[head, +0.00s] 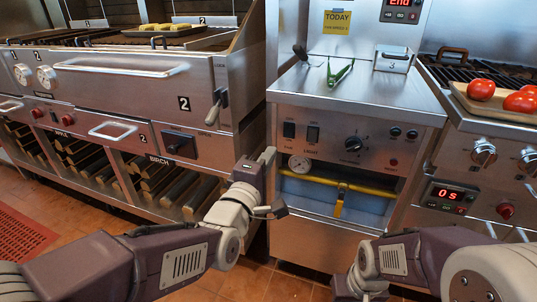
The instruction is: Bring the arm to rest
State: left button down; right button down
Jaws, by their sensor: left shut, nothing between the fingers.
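My left arm reaches in from the lower left. My left gripper (272,209) is raised in front of the steel cabinet between the grills, a little left of its lower opening. It is shut and holds nothing. My right arm (430,255) comes in from the lower right, bent low in front of the cabinet. Its wrist shows near the bottom edge, but its fingers are not visible.
Left stands a large grill (120,75) with wood bays below. The middle steel cabinet (350,95) bears green-handled tongs (341,72). At right, tomatoes (481,89) lie on a board (472,103) over another grill. Tiled floor (90,215) shows at lower left.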

pick_arm(q)
jog(key=w+a+f+n+g+y+p, duration=0.1)
jog(key=w+a+f+n+y+p, duration=0.2)
jog(key=a, duration=0.6)
jog(key=s+a+f+m+g+y+p, duration=0.1)
jog(key=s+a+f+m+g, duration=0.15)
jog(key=f, duration=0.35)
jog(key=s+a+f+m+g+y, duration=0.1)
jog(key=a+f+m+g, duration=0.2)
jog(key=f, duration=0.2)
jog(key=s+a+f+m+g, duration=0.1)
jog(key=s+f+m+g, duration=0.45)
jog(key=s, duration=0.35)
jog(key=s+f+m+g, duration=0.4)
jog(key=s+f+m, duration=0.2)
jog(key=s, duration=0.4)
notch_tip(320, 180, up, 38)
jog(key=p, duration=3.8)
jog(key=shift+w+a+p, duration=0.15)
jog(key=shift+w+p, duration=0.15)
jog(key=shift+f, duration=0.2)
